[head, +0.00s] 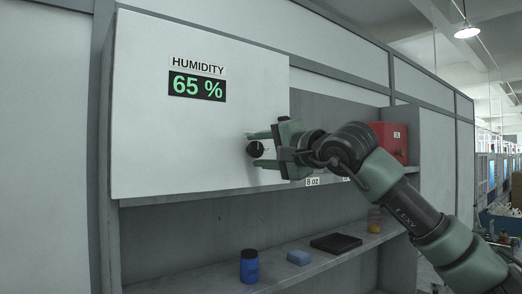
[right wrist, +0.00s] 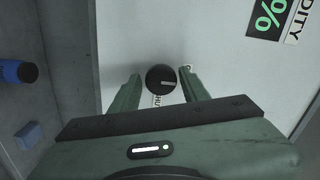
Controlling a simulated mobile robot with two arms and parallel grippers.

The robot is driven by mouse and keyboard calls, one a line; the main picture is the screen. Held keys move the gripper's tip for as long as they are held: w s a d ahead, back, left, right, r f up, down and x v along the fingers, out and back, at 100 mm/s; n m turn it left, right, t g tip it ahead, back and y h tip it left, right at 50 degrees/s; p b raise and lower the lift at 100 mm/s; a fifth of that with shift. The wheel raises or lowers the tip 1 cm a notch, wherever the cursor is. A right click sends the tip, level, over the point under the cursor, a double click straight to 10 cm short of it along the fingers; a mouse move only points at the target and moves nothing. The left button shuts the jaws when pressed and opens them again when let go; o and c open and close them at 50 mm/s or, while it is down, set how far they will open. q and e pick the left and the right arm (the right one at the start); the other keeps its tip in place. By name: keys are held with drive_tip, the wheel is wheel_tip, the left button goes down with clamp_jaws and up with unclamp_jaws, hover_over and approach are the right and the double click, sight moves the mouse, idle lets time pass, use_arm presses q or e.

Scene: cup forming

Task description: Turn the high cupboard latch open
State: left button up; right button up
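The high cupboard has a white door (head: 150,130) with a humidity sign reading 65 %. Its latch is a round black knob (head: 256,149) near the door's lower right edge; it also shows in the right wrist view (right wrist: 161,78), with a light mark on its face. My right gripper (head: 262,149) is open, its two green fingers on either side of the knob. In the right wrist view (right wrist: 157,87) gaps show between the fingers and the knob. A label beside the knob is partly hidden by it. The door looks shut. My left gripper is not in view.
On the shelf below stand a blue jar (head: 249,266), a blue block (head: 299,257), a black tray (head: 336,243) and a yellowish container (head: 374,220). A red box (head: 392,141) sits on the upper shelf behind my right arm.

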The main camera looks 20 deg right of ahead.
drive_tip(key=shift+o, duration=0.4)
drive_tip(key=shift+s+d+b, duration=0.15)
drive_tip(key=shift+s+b, duration=0.1)
drive_tip(key=shift+b, duration=0.05)
drive_tip(key=b+v, duration=0.3)
drive_tip(key=v, duration=0.4)
drive_tip(key=shift+s, duration=0.1)
